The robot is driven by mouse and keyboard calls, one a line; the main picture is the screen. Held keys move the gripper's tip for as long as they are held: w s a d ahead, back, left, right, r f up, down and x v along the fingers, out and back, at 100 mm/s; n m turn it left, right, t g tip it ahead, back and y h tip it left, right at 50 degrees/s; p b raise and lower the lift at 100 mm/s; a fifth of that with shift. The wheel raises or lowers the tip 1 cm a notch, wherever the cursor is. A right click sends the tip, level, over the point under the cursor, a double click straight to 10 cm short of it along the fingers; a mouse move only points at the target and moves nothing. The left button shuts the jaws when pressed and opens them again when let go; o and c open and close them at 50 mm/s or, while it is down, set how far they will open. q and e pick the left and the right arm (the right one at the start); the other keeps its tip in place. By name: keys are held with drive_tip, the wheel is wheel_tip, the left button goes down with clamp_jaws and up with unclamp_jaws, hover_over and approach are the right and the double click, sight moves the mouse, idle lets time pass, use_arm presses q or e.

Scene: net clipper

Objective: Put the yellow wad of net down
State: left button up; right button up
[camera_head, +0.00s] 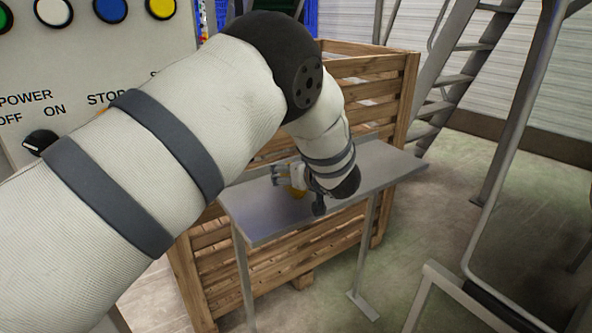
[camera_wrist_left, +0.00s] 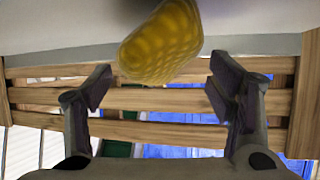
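The yellow wad of net (camera_wrist_left: 162,42) is a rounded, mesh-textured lump in the left wrist view. It appears to rest on the grey metal table (camera_head: 262,222), and a small yellow patch of it shows in the head view (camera_head: 297,192). My left gripper (camera_wrist_left: 163,80) is open, its two dark fingers spread wide on either side with visible gaps to the wad. In the head view my left gripper (camera_head: 281,173) is low over the table, partly hidden by its own wrist. My right gripper is not in view.
A wooden slatted crate (camera_head: 392,100) stands behind and under the table. A control panel (camera_head: 95,60) with coloured buttons is at the upper left. Metal stairs (camera_head: 455,75) and railings stand at the right. The table's right part is clear.

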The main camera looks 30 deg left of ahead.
use_arm(q)
drive_tip(key=shift+r, duration=0.15)
drive_tip(key=p+v, duration=0.1)
drive_tip(key=v, duration=1.1)
drive_tip(key=shift+p, duration=0.4)
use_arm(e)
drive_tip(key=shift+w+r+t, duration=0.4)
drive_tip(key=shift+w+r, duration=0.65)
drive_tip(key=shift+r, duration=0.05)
